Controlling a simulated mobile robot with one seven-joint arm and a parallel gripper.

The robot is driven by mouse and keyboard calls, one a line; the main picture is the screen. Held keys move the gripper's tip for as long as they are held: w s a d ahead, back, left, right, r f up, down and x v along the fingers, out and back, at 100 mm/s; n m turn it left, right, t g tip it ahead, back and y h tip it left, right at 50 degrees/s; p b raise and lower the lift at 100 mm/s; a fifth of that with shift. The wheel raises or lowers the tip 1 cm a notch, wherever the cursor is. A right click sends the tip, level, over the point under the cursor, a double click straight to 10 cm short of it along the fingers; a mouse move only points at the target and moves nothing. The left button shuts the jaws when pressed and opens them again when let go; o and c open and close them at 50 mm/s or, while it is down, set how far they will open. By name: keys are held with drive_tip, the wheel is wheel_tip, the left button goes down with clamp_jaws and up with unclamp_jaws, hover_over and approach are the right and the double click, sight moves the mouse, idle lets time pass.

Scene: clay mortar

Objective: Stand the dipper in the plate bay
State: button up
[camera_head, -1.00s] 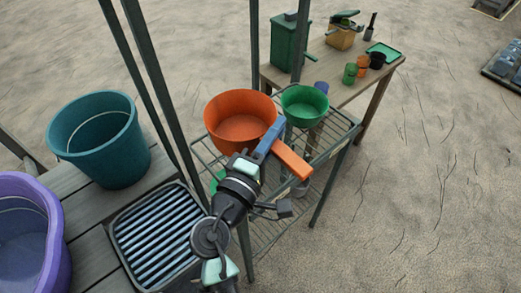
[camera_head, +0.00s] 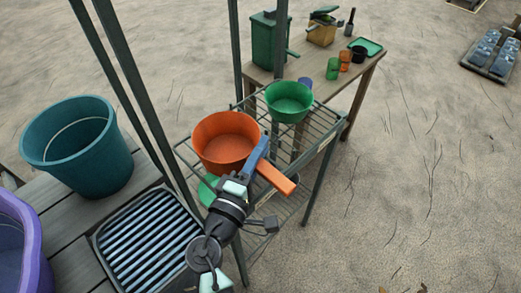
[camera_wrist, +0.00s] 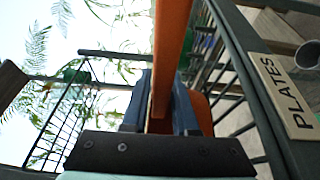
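The dipper is an orange round bowl (camera_head: 225,142) with a straight orange handle (camera_head: 277,180). Its bowl opens upward in the head view. My gripper (camera_head: 259,158) is shut on the handle near the bowl, with a blue finger along it. In the wrist view the handle (camera_wrist: 171,45) runs up from between my blue fingers (camera_wrist: 160,112). The dipper appears over the near left part of the wire rack (camera_head: 318,122); whether it touches is unclear. A tag reading PLATES (camera_wrist: 287,95) is on the rack's edge bar in the wrist view.
A green bowl (camera_head: 289,103) sits at the rack's far end. Dark posts (camera_head: 135,95) rise beside my arm. A teal bucket (camera_head: 78,150), purple tub (camera_head: 15,245) and slatted tray (camera_head: 150,245) stand at left. A wooden table (camera_head: 318,75) with containers is behind.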

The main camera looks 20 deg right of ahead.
drive_tip(key=shift+o, duration=1.2)
drive_tip(key=shift+r, duration=0.1)
